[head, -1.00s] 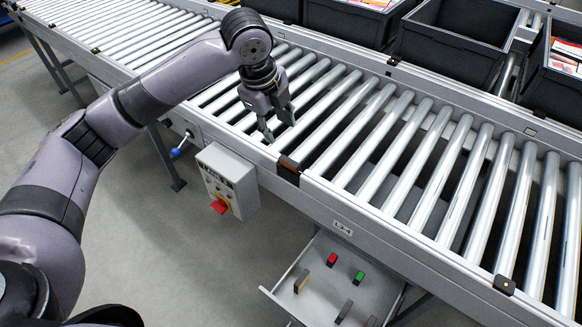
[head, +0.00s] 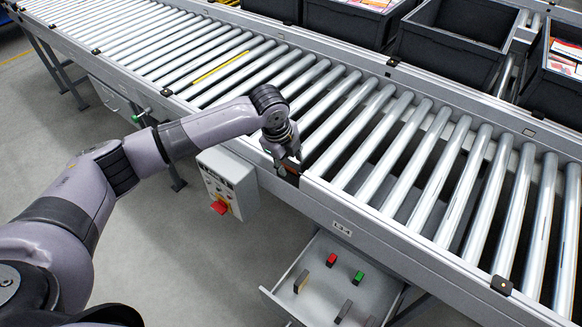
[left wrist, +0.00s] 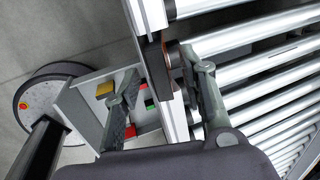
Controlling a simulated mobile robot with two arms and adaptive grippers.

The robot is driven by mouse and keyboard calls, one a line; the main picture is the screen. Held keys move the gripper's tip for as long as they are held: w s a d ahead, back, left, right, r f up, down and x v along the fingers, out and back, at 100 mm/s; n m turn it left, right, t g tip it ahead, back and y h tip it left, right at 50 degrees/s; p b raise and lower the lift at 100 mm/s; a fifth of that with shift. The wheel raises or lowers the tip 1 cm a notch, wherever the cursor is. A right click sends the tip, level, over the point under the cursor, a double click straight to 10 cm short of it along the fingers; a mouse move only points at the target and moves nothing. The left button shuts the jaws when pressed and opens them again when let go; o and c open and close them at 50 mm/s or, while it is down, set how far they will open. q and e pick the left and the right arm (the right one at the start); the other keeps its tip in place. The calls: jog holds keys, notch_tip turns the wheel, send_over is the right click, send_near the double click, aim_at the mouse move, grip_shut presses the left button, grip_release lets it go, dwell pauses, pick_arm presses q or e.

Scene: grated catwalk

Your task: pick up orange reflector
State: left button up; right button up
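The orange reflector (head: 292,166) shows as a small orange-brown patch on a dark bracket at the near rail of the roller conveyor. My left gripper (head: 282,160) is right at it and covers part of it in the head view. In the left wrist view, an orange edge (left wrist: 174,54) shows beside a dark block on the rail. The left gripper's two fingers (left wrist: 160,68) are apart there, one on each side of the rail with the block between them. I cannot tell whether they touch it. My right gripper is not in view.
A grey control box (head: 228,182) with a red switch hangs below the rail, left of the gripper. An open drawer (head: 318,262) with small red, green and grey pieces is below. Black bins (head: 455,38) stand behind the conveyor. A yellow strip (head: 220,67) lies on the rollers.

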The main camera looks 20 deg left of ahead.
pick_arm(q)
jog(key=shift+w+f, duration=0.1)
jog(key=shift+f, duration=0.45)
grip_shut()
